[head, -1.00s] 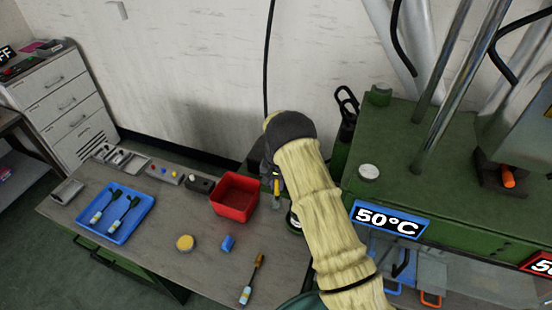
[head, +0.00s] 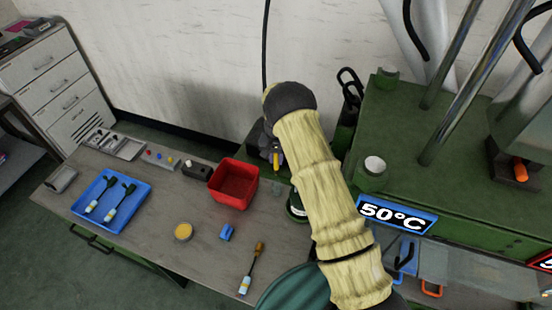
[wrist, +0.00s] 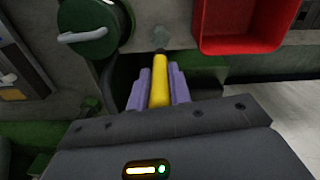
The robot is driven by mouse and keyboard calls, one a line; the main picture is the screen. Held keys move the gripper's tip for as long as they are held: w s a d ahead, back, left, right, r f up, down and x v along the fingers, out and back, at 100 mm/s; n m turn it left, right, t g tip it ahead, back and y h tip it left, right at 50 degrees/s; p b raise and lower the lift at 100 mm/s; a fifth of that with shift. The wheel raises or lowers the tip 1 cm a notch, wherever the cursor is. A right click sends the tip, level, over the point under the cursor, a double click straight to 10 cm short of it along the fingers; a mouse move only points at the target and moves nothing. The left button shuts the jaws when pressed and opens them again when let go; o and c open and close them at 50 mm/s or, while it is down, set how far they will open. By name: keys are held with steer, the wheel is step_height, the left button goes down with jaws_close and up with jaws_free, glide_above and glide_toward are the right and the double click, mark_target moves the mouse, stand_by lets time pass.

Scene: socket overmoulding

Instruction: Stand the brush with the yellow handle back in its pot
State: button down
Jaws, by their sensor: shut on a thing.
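My gripper (wrist: 160,90) is shut on the yellow handle of the brush (wrist: 161,84). The handle stands between its purple fingers in the wrist view, and a bit of it shows below my wrist in the head view (head: 277,159). A small greyish, see-through thing (head: 277,188) stands on the table just below the handle in the head view; it may be the pot or the brush's lower end. A similar grey shape lies beyond the handle's tip in the wrist view (wrist: 161,38). The bristles are not clear.
A red bin (head: 236,184) stands left of my gripper. A blue tray (head: 130,217), a yellow disc (head: 183,231), a blue cylinder (head: 227,232) and a brown-handled tool (head: 252,268) lie on the table. The green press (head: 400,160) rises at the right.

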mark_target(276, 174)
steer(key=shift+f+b, duration=3.05)
steer(key=shift+f, duration=1.05)
steer(key=shift+f+b, duration=1.35)
steer(key=shift+f, duration=0.45)
steer(key=shift+s, duration=0.15)
steer(key=c, duration=1.2)
jaws_free()
steer(key=shift+r, duration=0.1)
